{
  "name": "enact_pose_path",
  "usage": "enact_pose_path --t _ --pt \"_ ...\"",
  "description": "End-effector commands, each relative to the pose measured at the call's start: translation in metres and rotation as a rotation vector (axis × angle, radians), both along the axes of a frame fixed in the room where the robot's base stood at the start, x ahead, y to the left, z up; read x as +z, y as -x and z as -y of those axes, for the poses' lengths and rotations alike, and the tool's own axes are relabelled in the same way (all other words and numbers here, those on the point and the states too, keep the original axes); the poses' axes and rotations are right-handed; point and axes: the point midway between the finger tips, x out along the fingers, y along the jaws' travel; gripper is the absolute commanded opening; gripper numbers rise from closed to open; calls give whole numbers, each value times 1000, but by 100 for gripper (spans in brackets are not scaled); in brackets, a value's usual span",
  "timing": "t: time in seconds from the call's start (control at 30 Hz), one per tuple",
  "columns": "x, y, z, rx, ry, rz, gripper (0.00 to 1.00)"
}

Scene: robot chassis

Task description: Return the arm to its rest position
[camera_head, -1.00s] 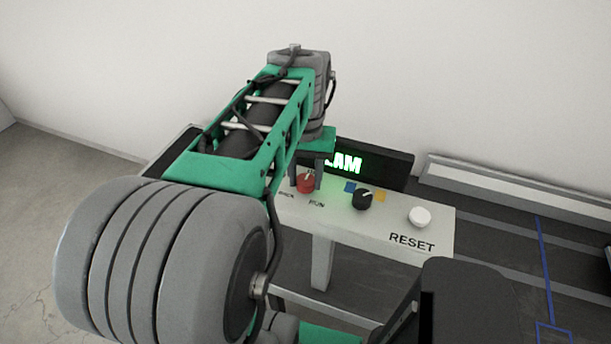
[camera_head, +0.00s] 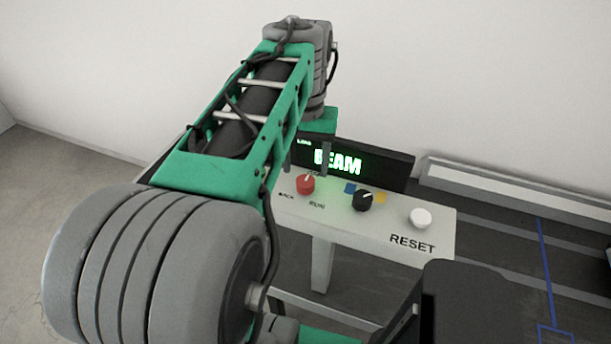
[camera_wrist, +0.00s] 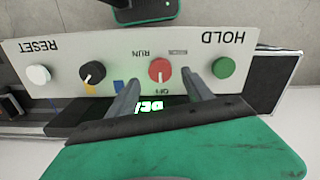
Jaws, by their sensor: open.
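My arm is green and grey and reaches out over a white control panel (camera_head: 372,222). My gripper (camera_head: 306,170) is open and empty, with its two dark fingers apart above the back part of the panel. In the wrist view my gripper (camera_wrist: 159,80) has its fingers on either side of the red knob (camera_wrist: 160,70) in the picture, with nothing between them. In the head view the red knob (camera_head: 305,184) shows clear just below the fingertips, and I see no contact. The rest position itself is not marked in these views.
The panel also carries a black knob (camera_head: 362,200), a white RESET button (camera_head: 420,218) and a green HOLD button (camera_wrist: 223,67). A dark display (camera_head: 392,169) with green letters reading BEAM stands behind it. A white wall (camera_head: 480,70) rises behind, with clear air above the panel.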

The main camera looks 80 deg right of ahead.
Motion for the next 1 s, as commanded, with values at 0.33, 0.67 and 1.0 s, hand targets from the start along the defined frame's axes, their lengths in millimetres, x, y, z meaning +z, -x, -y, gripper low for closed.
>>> enact_pose_path --t 0.33,0.67,1.0 --pt "32 0 -1 0 -2 0 59" --pt "30 -11 -2 31 4 0 59" --pt "-15 -197 -105 657 135 56 59"
